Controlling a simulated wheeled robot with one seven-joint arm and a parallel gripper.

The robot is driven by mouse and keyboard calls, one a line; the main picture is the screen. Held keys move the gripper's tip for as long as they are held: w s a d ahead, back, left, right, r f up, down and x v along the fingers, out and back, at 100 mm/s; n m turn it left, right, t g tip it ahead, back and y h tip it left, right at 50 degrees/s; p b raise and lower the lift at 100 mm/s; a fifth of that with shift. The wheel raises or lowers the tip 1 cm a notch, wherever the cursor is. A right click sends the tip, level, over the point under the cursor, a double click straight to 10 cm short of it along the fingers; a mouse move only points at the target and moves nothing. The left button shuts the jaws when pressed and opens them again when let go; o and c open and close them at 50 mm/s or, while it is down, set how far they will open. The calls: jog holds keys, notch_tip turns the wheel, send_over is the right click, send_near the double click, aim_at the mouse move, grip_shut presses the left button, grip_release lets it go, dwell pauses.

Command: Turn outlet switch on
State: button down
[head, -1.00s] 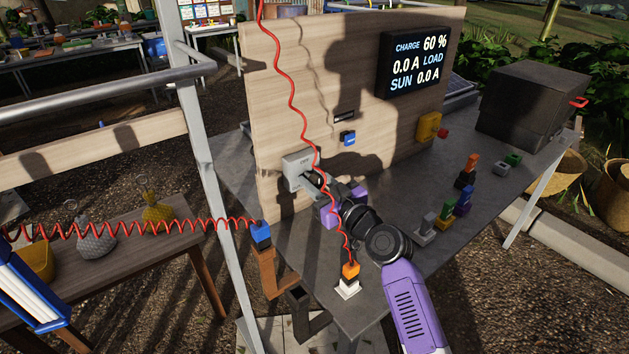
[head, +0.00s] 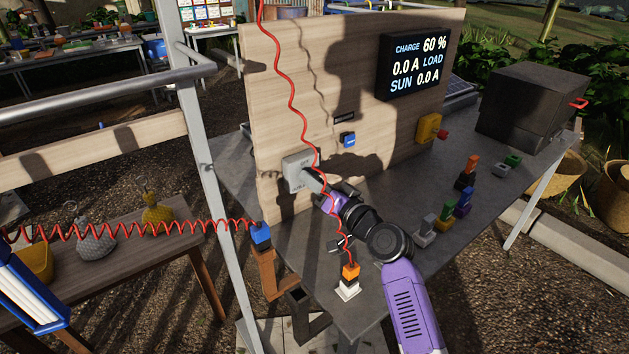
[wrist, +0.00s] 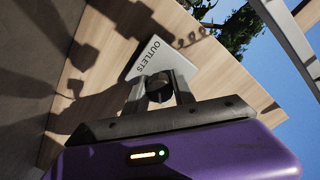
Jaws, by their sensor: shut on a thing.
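The outlet switch is a light grey box (head: 297,165) on the wooden board, left of its middle. In the wrist view the box (wrist: 158,54) reads OUTLETS and appears tilted. A dark round knob (wrist: 158,88) sits in front of it. My gripper (wrist: 160,96) is shut on this knob, one grey finger on each side. In the head view my gripper (head: 312,181) reaches the box from the lower right and hides the knob. I cannot tell which way the knob points.
A display (head: 415,66) reads CHARGE 60 %, 0.0 A LOAD and SUN 0.0 A. A red coiled cord (head: 291,90) hangs in front of the board to an orange-topped plug (head: 350,272). Several coloured blocks stand on the grey table (head: 400,185), right of my arm.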

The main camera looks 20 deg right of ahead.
jog(key=m+p, duration=0.1)
jog(key=m, duration=0.4)
jog(key=shift+d+m+p, duration=0.1)
jog(key=shift+m+p, duration=0.5)
jog(key=shift+m, duration=0.8)
jog(key=shift+f, duration=0.1)
jog(key=c, duration=1.1)
grip_release()
jog(key=shift+o, duration=0.2)
jog(key=shift+s, duration=0.1)
jog(key=v, duration=0.7)
jog(key=shift+s+d, duration=0.2)
jog(key=shift+s, duration=0.1)
